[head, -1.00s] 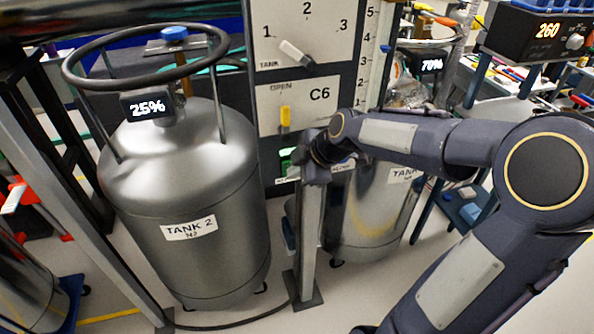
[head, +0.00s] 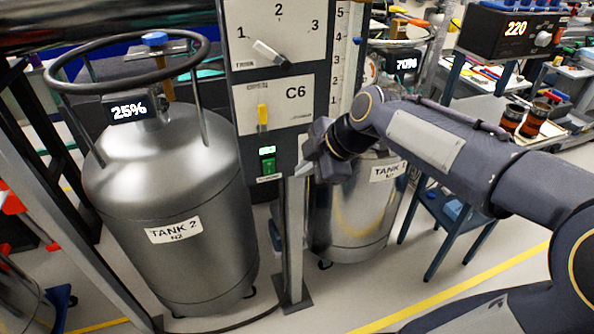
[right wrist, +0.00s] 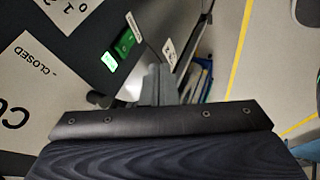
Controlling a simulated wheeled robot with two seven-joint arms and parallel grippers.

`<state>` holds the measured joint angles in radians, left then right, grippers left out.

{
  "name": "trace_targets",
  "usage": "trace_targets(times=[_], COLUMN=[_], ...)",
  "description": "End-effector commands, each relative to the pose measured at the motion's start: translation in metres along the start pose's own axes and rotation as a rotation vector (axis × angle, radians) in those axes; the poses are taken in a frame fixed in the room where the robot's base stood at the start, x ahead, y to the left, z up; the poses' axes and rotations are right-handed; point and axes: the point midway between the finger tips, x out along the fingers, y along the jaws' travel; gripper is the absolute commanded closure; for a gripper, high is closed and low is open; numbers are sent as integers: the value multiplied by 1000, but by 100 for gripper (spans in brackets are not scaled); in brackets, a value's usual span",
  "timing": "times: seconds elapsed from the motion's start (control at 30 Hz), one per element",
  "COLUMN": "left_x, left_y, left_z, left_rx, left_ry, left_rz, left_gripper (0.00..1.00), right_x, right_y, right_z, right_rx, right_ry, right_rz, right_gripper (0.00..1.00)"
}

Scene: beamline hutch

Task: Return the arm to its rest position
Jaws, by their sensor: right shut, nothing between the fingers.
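My right arm comes in from the right in the head view, over the floor and in front of TANK 1. My right gripper (head: 306,170) is at its end, beside the grey post and just right of the panel's green rocker switch (head: 267,161). Its fingers are shut with nothing between them. The right wrist view shows the closed fingers (right wrist: 157,85) with the green switch (right wrist: 122,44) to their upper left. The fingers appear apart from the switch, with a gap between. My left gripper is not in view.
The C6 panel (head: 243,95) holds a tank selector and a yellow lever (head: 262,116). TANK 2 (head: 165,200), reading 25%, stands left. TANK 1 (head: 350,235) is behind my arm. A grey post (head: 292,240) stands near the gripper. Open floor (head: 395,285) lies at lower right.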

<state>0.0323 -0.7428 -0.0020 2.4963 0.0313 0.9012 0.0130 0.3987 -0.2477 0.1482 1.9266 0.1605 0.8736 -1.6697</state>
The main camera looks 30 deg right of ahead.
Motion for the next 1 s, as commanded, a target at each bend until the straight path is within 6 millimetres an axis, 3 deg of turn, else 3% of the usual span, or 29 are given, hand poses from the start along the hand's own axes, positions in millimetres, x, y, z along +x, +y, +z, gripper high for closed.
trace_targets(times=[0.67, 0.77, 1.0], left_x=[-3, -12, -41], left_y=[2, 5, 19], left_z=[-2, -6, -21], left_rx=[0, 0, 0], left_ry=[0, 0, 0], left_rz=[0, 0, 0], left_gripper=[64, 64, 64], right_x=[-6, -18, -51], right_y=[-5, -20, -94], right_z=[-3, -13, -38], right_rx=[40, 170, 771], right_ry=[0, 0, -14], right_rz=[-4, -14, -65], right_gripper=[100, 100, 100])
